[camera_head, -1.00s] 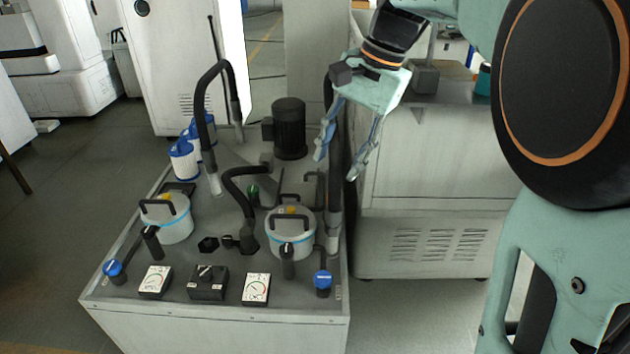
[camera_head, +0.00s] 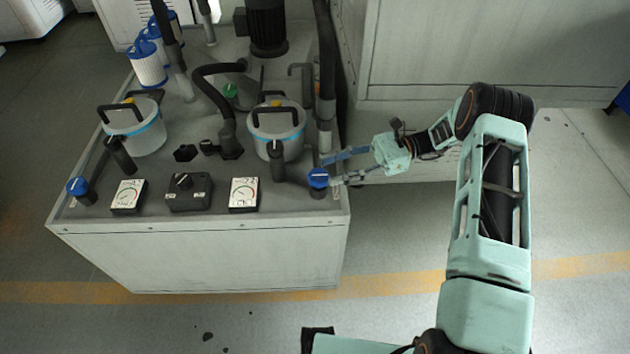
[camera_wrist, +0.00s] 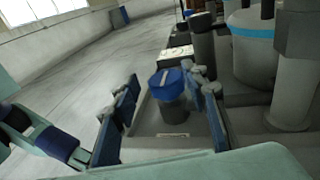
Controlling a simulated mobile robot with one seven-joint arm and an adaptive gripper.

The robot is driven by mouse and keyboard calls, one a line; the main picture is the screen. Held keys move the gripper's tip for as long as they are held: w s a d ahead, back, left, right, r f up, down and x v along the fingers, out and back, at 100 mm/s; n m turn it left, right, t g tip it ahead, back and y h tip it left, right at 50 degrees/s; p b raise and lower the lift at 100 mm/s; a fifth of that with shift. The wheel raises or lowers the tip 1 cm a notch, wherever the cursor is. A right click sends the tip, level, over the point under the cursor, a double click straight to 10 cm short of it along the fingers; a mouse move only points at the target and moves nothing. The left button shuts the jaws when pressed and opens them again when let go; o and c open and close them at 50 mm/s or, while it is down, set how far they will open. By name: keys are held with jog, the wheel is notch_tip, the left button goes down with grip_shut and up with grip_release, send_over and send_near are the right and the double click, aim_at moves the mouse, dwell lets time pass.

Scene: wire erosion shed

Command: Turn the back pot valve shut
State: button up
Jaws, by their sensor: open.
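A blue valve knob (camera_head: 318,177) on a dark stem stands at the right front corner of the machine top, by the right pot (camera_head: 277,135). A second blue knob (camera_head: 78,186) stands at the left front corner, by the left pot (camera_head: 146,136). No label tells me which pot is the back one. My gripper (camera_head: 328,170) reaches in from the right, open, at the right knob. In the wrist view this knob (camera_wrist: 166,82) shows between the fingertips (camera_wrist: 160,80), with a finger on each side. I cannot tell whether they touch it.
Two gauges (camera_head: 129,196) (camera_head: 244,194) and a black switch box (camera_head: 189,192) sit along the front edge. A thick black hose and pipe (camera_head: 326,85) rise behind the right knob. A grey cabinet (camera_head: 440,50) stands behind my arm. The floor at right is clear.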

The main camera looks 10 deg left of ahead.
jog(key=shift+w+d+f+m+t+y, duration=0.1)
jog(key=shift+d+f+m+t+y, duration=0.1)
jog(key=shift+f+y, duration=0.25)
jog(key=shift+w+d+f+m+t+y, duration=0.1)
jog(key=shift+d+f+y, duration=0.15)
jog(key=shift+f, duration=0.25)
jog(key=shift+a, duration=0.15)
jog(key=x, duration=1)
jog(key=shift+s+a, duration=0.1)
jog(key=shift+a, duration=0.15)
jog(key=c, duration=1.1)
